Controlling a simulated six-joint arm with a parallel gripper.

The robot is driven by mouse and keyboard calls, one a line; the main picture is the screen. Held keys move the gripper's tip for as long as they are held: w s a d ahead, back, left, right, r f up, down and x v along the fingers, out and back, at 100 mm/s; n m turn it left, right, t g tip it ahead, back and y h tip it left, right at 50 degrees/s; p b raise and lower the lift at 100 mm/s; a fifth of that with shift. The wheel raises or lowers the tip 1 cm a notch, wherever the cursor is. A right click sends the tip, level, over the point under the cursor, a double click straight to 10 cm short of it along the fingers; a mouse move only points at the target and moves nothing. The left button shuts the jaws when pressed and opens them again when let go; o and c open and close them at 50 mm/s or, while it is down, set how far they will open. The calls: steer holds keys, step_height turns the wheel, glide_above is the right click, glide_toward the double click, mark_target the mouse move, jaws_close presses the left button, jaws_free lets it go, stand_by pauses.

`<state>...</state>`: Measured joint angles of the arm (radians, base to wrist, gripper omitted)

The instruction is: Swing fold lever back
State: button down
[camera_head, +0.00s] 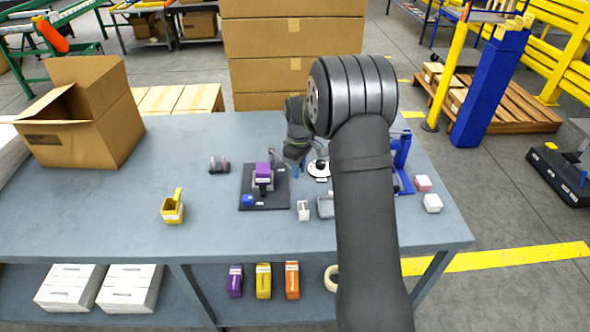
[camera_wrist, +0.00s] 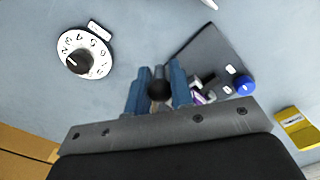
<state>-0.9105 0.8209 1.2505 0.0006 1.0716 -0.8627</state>
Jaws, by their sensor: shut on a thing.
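The folder gluer has a dark base plate (camera_head: 245,202) near the middle of the bench, with a purple-topped block (camera_head: 263,172) and a blue knob (camera_head: 248,200) on it. The plate (camera_wrist: 212,50) and blue knob (camera_wrist: 243,84) also show in the wrist view, right of my fingers. My gripper (camera_head: 296,170) is at the plate's right side. In the wrist view its blue fingers (camera_wrist: 158,88) are shut on a round black knob (camera_wrist: 159,91), which seems to be the fold lever's end. The lever's shaft is mostly hidden by my gripper.
A white numbered dial (camera_head: 318,169) lies just right of my gripper. A blue stand (camera_head: 402,165) is partly behind my arm. A yellow holder (camera_head: 173,210), a small dark item (camera_head: 219,166) and a white piece (camera_head: 303,211) stand around the plate. An open carton (camera_head: 85,120) is at left.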

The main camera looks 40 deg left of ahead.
steer(key=shift+w, duration=0.15)
steer(key=c, duration=1.3)
jaws_free()
step_height(320, 180, up, 18)
steer(key=shift+f, duration=0.25)
steer(key=shift+f, duration=0.1)
step_height(320, 180, down, 17)
steer(key=shift+f, duration=0.15)
